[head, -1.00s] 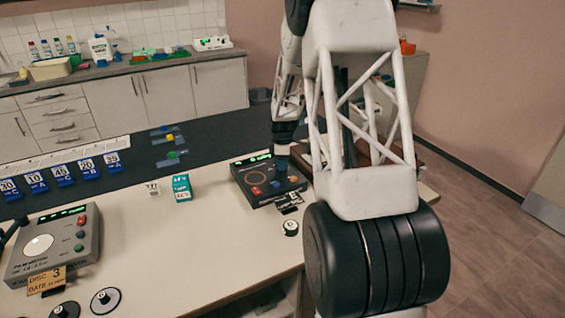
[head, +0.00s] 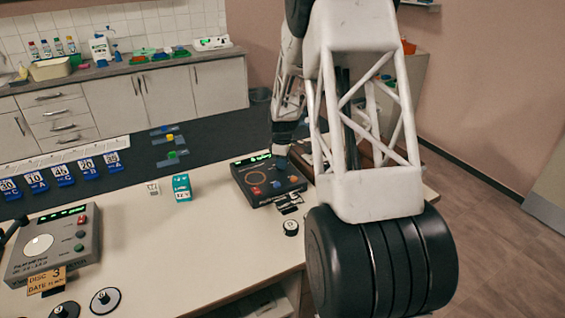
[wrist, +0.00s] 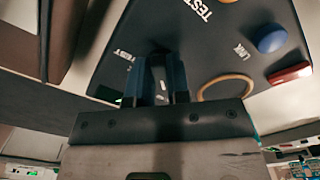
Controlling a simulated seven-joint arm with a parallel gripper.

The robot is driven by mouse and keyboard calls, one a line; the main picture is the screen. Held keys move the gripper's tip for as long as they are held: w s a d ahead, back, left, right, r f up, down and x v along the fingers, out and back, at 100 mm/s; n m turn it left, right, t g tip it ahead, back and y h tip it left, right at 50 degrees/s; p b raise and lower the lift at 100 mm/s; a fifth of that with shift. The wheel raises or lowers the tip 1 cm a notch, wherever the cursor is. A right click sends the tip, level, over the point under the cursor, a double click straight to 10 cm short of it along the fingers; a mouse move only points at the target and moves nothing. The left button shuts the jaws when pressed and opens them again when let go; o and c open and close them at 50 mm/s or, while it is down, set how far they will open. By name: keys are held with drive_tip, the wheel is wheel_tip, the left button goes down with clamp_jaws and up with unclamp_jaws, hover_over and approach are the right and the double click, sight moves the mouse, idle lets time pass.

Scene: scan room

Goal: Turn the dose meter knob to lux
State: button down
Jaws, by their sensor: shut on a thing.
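The dose meter (head: 238,182) is a dark box on the right of the white table, with a green lit display (head: 250,159) along its back edge. It also fills the top of the wrist view (wrist: 195,50). My gripper (head: 281,160) is at the back right of its panel; in the wrist view its dark blue fingers (wrist: 160,75) are close together over the panel's edge. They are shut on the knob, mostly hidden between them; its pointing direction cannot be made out.
A teal box (head: 181,187) and a small white block (head: 152,188) stand left of the meter. A round black and white disc (head: 291,227) lies in front. A second grey device (head: 55,245) is at the left. The table's middle is clear.

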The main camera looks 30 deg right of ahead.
drive_tip(key=m, duration=0.7)
drive_tip(key=shift+s+a, duration=0.1)
drive_tip(key=shift+a, duration=0.05)
drive_tip(key=m, duration=0.6)
drive_tip(key=shift+a, duration=0.2)
drive_tip(key=shift+m, duration=0.3)
drive_tip(key=c, duration=1.1)
unclamp_jaws()
drive_tip(key=shift+r, duration=3.95)
